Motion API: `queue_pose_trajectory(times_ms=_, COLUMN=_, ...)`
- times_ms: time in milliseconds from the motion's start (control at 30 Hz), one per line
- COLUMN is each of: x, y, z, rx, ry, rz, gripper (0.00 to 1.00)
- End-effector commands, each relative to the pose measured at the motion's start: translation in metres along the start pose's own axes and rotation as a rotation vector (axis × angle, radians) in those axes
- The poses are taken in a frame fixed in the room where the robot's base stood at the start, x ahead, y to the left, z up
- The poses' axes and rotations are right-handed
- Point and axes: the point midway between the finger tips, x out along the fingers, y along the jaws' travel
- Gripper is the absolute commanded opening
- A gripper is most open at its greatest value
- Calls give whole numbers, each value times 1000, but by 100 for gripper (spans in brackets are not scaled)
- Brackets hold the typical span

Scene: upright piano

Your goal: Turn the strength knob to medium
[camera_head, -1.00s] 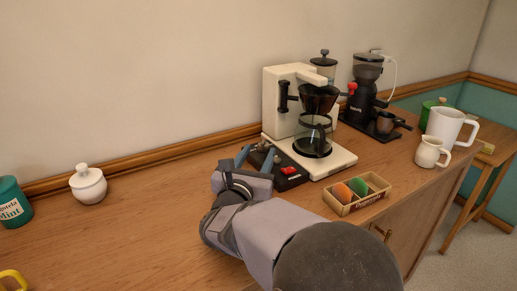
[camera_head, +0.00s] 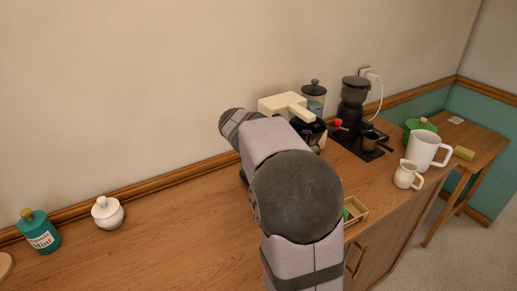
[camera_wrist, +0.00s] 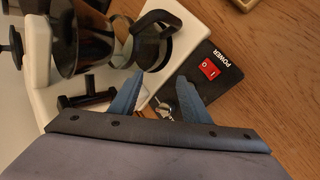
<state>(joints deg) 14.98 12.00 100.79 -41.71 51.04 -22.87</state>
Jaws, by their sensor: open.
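The black control panel (camera_wrist: 222,84) with a red POWER switch (camera_wrist: 209,69) shows beside the coffee maker's white base (camera_wrist: 176,62) in the wrist view. My gripper (camera_wrist: 160,80) has its two blue fingers apart over the near end of this panel. A small silvery part (camera_wrist: 165,106) shows between the fingers. It may be the strength knob, but its marks and setting cannot be read. I cannot tell whether the fingers touch it.
The glass carafe (camera_wrist: 148,50) is close to my left finger. A wooden box (camera_head: 357,208) is partly hidden. The counter's left part is mostly clear.

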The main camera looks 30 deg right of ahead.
Motion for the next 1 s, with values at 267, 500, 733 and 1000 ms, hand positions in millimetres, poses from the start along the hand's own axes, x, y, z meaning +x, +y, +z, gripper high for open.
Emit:
queue_pose_trajectory(times_ms=267, x=-14, y=29, z=-19, rx=525, ry=-80, rz=-253, gripper=43)
queue_pose_trajectory(times_ms=500, x=-20, y=38, z=-42, rx=950, ry=-206, rz=-472, gripper=43)
queue_pose_trajectory(times_ms=733, x=-23, y=37, z=-60, rx=1193, ry=-301, rz=-611, gripper=43)
queue_pose_trajectory(times_ms=1000, x=-22, y=34, z=-66, rx=1261, ry=-330, rz=-652, gripper=43)
